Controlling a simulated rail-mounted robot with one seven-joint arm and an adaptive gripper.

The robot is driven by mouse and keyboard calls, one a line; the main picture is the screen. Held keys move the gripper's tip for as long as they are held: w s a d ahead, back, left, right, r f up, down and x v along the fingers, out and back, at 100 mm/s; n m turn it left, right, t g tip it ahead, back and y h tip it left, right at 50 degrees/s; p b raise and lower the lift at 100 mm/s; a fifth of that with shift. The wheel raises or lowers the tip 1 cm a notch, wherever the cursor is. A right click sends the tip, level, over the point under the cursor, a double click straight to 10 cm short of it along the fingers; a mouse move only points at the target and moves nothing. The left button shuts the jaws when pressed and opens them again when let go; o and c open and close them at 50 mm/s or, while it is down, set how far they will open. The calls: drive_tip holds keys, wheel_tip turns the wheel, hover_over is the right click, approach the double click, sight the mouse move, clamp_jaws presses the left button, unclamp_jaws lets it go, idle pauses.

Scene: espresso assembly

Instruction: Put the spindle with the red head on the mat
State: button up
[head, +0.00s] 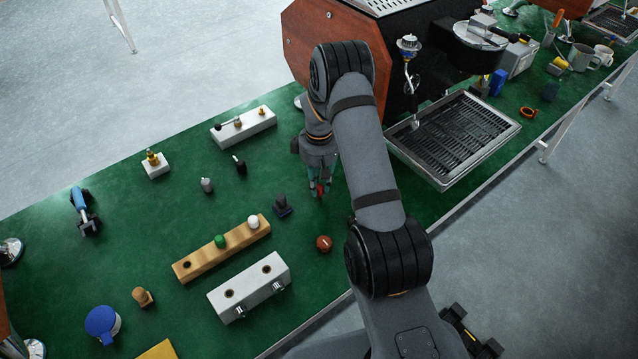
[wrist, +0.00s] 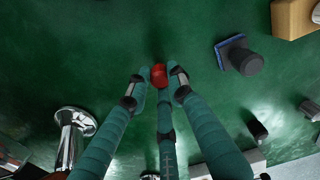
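The red head of the spindle (wrist: 159,75) shows between my fingertips in the wrist view; its shaft is hidden. My gripper (head: 319,186) is over the green table right of the dark tamper, its teal fingers drawn in closely around the red head, which also shows in the head view as a small red spot. My gripper (wrist: 159,82) looks shut on it. A yellow flat piece (head: 158,351), likely the mat, is cut off by the bottom edge of the head view.
A white two-hole block (head: 247,288), dark tamper (head: 282,207) and reddish-brown knob (head: 324,243) stand nearby. The espresso machine's drip tray (head: 452,138) is right. A blue-topped round item (head: 102,324) stands lower left.

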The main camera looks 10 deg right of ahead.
sight(319, 186)
drive_tip(key=o, duration=0.4)
drive_tip(key=shift+r, duration=0.15)
wheel_tip(319, 186, up, 12)
drive_tip(key=shift+r, duration=0.1)
idle(0.4)
